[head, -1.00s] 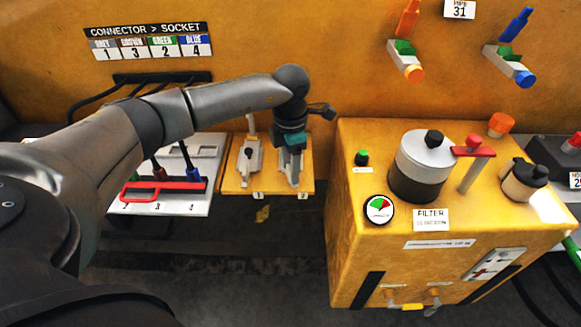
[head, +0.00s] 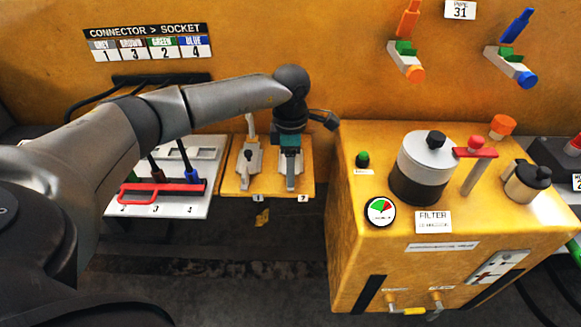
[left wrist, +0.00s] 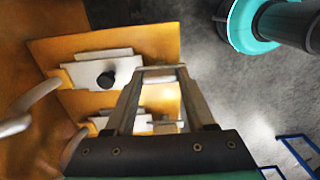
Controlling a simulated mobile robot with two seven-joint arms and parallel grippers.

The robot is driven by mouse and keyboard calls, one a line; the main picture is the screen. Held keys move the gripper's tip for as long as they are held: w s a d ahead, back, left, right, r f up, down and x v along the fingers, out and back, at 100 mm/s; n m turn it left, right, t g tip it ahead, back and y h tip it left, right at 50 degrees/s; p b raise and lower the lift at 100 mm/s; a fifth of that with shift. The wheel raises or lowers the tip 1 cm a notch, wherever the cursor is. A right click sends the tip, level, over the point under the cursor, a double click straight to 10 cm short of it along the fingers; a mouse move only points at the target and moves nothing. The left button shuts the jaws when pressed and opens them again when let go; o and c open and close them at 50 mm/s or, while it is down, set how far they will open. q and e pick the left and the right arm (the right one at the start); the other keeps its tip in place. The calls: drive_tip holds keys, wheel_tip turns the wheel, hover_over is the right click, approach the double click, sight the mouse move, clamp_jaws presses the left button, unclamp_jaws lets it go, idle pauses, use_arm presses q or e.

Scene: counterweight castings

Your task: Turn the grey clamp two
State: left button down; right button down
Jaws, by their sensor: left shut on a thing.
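Grey clamp two (head: 291,182) sits on the right half of a small yellow plate, above a small number label. My left gripper (head: 290,160) reaches down over it from above, shut on a part of it. The gripper hides most of this clamp in the head view. In the left wrist view, my left gripper (left wrist: 160,72) reaches past the clamp near the plate's edge, and the clamp is partly hidden behind the fingers. A similar grey clamp (head: 250,160) with a black knob stands to its left; it also shows in the left wrist view (left wrist: 92,72). My right gripper is not in view.
A yellow box with a filter canister (head: 421,170) stands close to the right of the plate. A white socket board (head: 190,208) with a red handle (head: 150,190) lies to the left. A yellow wall rises behind. The floor in front is open.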

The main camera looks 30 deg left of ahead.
use_arm(q)
drive_tip(key=shift+c, duration=1.2)
unclamp_jaws()
wheel_tip(320, 180, up, 15)
drive_tip(key=p, duration=0.1)
drive_tip(key=shift+r+p, duration=0.2)
drive_tip(key=shift+p, duration=0.15)
